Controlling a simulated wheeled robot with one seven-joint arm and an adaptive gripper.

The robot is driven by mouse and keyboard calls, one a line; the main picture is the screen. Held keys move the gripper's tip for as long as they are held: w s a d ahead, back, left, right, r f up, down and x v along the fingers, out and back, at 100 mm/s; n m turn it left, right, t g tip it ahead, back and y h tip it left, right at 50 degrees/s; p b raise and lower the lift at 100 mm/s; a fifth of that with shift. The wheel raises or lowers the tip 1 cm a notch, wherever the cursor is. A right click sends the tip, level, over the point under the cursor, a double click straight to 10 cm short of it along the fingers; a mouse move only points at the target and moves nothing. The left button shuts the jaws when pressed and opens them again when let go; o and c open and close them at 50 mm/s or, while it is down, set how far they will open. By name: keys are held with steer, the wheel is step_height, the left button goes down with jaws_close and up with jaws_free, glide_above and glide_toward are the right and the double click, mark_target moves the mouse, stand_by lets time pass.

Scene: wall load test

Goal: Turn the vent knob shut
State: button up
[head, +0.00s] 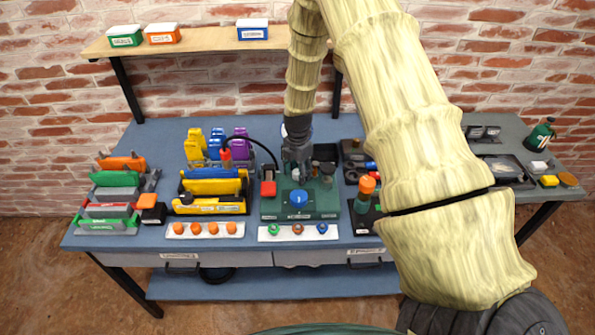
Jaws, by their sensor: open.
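A round blue knob (298,198) sits on the front part of a dark green unit (270,210) in the middle of the bench. Its label is too small to read, so I cannot tell for certain that it is the vent knob. My gripper (299,178) points down over the green unit, just behind the blue knob in the picture. It is open, and I see nothing held between its fingers. Whether it touches anything on the unit is unclear. The gripper and arm hide part of the unit's back.
A red block with a black hose (265,155) stands at the unit's left. A dark stand with an orange top (368,186) is close on its right. Strips of small coloured knobs (272,236) lie along the bench's front edge. Racks of coloured parts (211,182) fill the left.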

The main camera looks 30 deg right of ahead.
steer(key=c, duration=1)
steer(key=shift+c, duration=0.2)
steer(key=m+b, duration=0.1)
steer(key=m, duration=0.2)
steer(key=shift+m, duration=0.4)
steer(key=m+b, duration=0.1)
steer(key=m, duration=0.3)
steer(key=shift+m, duration=0.3)
steer(key=m, duration=0.4)
steer(key=shift+b, duration=0.3)
steer(key=shift+w+m, duration=0.1)
steer(key=shift+m, duration=2.4)
steer(key=shift+r, duration=0.1)
